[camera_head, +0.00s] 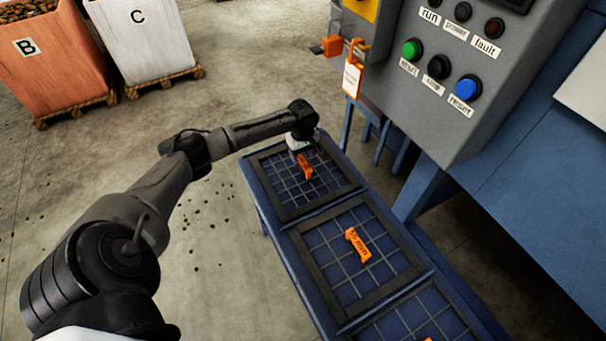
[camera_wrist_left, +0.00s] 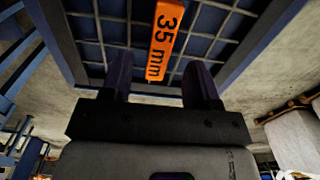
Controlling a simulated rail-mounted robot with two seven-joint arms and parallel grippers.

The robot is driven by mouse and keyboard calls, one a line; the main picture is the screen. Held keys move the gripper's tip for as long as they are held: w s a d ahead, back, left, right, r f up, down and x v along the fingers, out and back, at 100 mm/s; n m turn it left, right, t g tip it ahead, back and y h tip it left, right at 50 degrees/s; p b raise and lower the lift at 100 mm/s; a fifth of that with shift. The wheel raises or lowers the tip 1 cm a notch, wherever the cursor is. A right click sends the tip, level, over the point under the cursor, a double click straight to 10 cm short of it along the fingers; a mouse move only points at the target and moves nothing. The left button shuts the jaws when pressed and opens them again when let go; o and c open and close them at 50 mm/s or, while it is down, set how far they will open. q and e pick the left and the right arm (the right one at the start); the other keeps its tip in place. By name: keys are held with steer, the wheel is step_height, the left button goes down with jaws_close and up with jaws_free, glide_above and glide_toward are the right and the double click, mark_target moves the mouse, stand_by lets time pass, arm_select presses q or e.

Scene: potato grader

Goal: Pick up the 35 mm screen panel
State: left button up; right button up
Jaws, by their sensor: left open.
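The 35 mm screen panel (camera_head: 286,190) is a dark square frame with a wire grid, lying at the far end of a blue rack. Its orange handle (camera_head: 306,168) stands near the grid's middle. In the left wrist view the handle (camera_wrist_left: 165,40) reads "35 mm", and part of the dark frame (camera_wrist_left: 55,42) shows. My left gripper (camera_head: 301,151) is over the far part of this panel, by the handle. In the left wrist view my left gripper (camera_wrist_left: 160,72) is open, with the handle seen between its fingers. Contact cannot be told. My right gripper is out of view.
Two more panels with orange handles lie nearer on the blue rack (camera_head: 268,226): a middle one (camera_head: 318,262) and a partly cut-off one (camera_head: 385,325). A grey control box (camera_head: 420,110) overhangs the right side. Crates B (camera_head: 50,65) and C (camera_head: 145,45) stand far left.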

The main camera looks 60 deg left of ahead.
mark_target(303, 161)
arm_select(q)
steer(key=shift+f, duration=0.45)
step_height(303, 161, down, 5)
steer(key=b, duration=0.3)
steer(key=shift+d+f+b, duration=0.1)
steer(key=shift+b, duration=0.2)
steer(key=shift+c, duration=0.3)
steer(key=shift+c, duration=0.7)
jaws_close()
